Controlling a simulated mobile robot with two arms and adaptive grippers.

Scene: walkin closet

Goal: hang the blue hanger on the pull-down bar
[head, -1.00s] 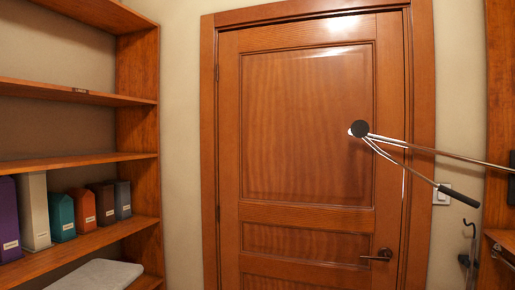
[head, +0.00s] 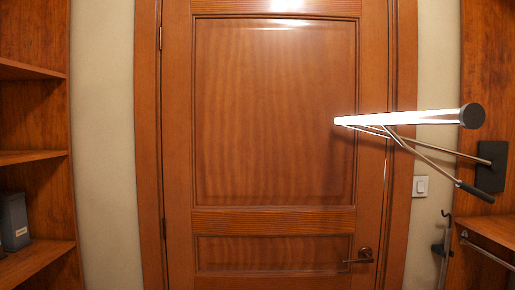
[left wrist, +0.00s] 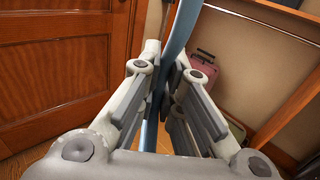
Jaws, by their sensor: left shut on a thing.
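The pull-down bar (head: 415,117) is a bright metal rod with a dark round end cap, held out on thin metal arms from a wall mount at the right of the head view. A thin pull rod with a black grip (head: 473,191) slopes down below it. In the left wrist view my left gripper (left wrist: 168,78) is shut on the blue hanger (left wrist: 182,28), a thin blue strip between the fingers that runs up out of the picture. Most of the hanger is out of view. Neither gripper shows in the head view, so their distance from the bar cannot be told.
A closed wooden door (head: 275,125) with a dark handle (head: 362,257) fills the middle. Wooden shelves (head: 30,158) with a dark box (head: 14,221) stand at the left. A hook rod (head: 445,245) hangs at lower right. A pink case (left wrist: 202,72) shows in the left wrist view.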

